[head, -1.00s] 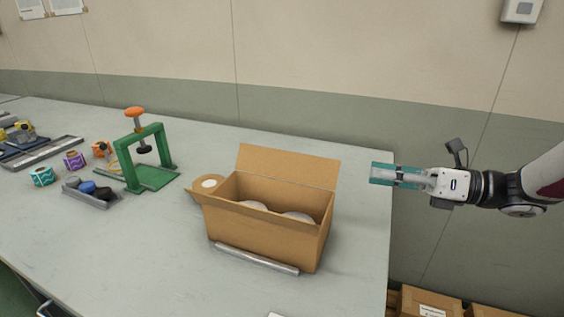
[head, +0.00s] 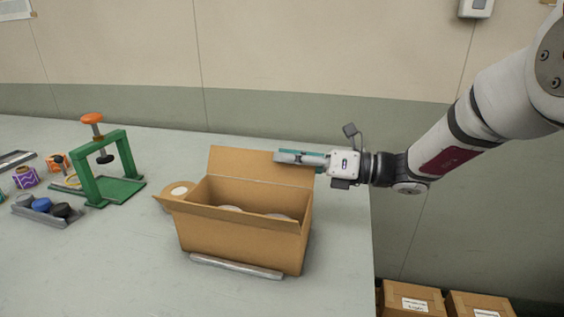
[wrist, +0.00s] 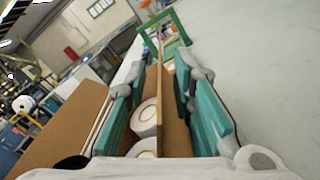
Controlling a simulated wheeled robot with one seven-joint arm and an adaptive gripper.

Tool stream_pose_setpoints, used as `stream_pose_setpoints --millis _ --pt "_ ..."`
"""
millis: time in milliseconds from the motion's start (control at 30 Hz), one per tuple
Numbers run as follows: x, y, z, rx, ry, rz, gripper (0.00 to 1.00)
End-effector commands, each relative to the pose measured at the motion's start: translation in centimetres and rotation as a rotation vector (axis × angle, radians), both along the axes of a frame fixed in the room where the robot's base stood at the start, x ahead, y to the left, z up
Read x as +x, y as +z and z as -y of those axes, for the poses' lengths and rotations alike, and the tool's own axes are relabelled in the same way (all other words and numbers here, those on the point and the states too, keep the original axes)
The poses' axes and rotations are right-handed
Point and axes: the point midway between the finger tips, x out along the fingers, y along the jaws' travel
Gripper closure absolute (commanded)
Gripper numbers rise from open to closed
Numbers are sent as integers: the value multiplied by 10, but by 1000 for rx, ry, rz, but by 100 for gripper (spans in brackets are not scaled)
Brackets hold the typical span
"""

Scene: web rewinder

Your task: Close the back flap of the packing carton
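The brown packing carton (head: 240,240) stands open on the table, with pale rolls (wrist: 143,120) inside. Its back flap (head: 240,165) stands up, leaning a little backward. The front flap (head: 230,212) is folded outward. My gripper (head: 292,157) is at the back flap's upper right corner. In the wrist view the back flap (wrist: 173,110) runs edge-on between the teal fingers of my gripper (wrist: 163,90). The fingers are apart, one on each side of the flap. Part of the rear finger is hidden by the flap in the head view.
A green press frame (head: 105,170) with an orange knob stands left of the carton. A grey tray of dark and blue caps (head: 45,208) lies beside it. A metal bar (head: 236,266) lies before the carton. The table's right edge is close to the carton.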

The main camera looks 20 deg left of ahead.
Motion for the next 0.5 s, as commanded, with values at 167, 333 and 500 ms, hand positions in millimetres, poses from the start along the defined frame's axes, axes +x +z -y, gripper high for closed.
stream_pose_setpoints --millis 167,333,500 --pt "-1 0 -13 0 0 1 77" --pt "-1 0 -15 0 -1 1 77" --pt "-1 0 -15 0 -1 1 82"
